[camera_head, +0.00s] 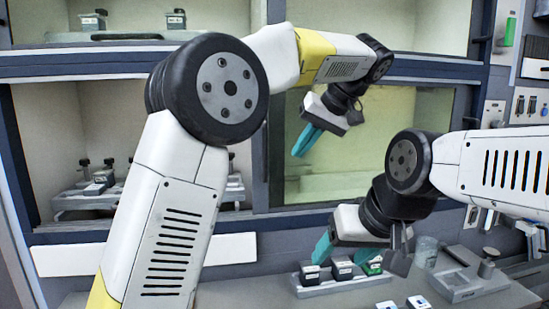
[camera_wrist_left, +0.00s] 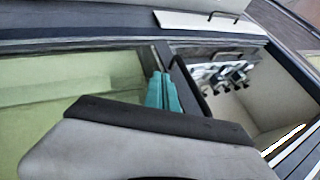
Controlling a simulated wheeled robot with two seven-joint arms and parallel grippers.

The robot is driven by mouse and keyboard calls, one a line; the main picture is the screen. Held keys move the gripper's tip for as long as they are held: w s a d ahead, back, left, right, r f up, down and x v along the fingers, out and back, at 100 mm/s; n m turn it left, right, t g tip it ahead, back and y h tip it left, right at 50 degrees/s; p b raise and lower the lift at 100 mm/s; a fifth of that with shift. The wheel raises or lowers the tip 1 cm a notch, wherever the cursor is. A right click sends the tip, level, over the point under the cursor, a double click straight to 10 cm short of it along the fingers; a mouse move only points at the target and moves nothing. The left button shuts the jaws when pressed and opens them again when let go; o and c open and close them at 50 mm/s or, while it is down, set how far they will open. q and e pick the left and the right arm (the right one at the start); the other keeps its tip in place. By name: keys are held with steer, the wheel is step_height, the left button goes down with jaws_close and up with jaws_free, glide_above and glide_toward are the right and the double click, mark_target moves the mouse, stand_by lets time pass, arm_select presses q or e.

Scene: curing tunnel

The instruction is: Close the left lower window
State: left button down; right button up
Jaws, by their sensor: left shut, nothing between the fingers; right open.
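The left lower window opening (camera_head: 50,115) of the tunnel stands open in the head view, its pale interior showing. It also shows at the right of the wrist view (camera_wrist_left: 275,90). A greenish pane (camera_head: 400,140) covers the lower right bay; it also shows in the wrist view (camera_wrist_left: 90,75). A dark upright bar (camera_wrist_left: 187,75) stands at the pane's edge beside the opening. My left gripper (camera_head: 304,141) is shut and empty in front of the pane; its teal fingers (camera_wrist_left: 162,92) appear close to the bar, contact unclear. My right gripper (camera_head: 345,258) is open, low over the bench.
Trays with small devices (camera_head: 88,198) stand inside the left lower bay. My left arm hides part of it. On the bench are a rack of small boxes (camera_head: 335,285), a clear cup (camera_head: 426,250) and a grey fixture (camera_head: 465,280). A wall panel with switches (camera_head: 525,105) is at right.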

arm_select(q)
steer(key=w+a+f, duration=0.1)
steer(key=a+f, duration=0.2)
steer(key=a, duration=0.2)
steer(key=shift+w+a, duration=0.3)
steer(key=shift+a, duration=0.05)
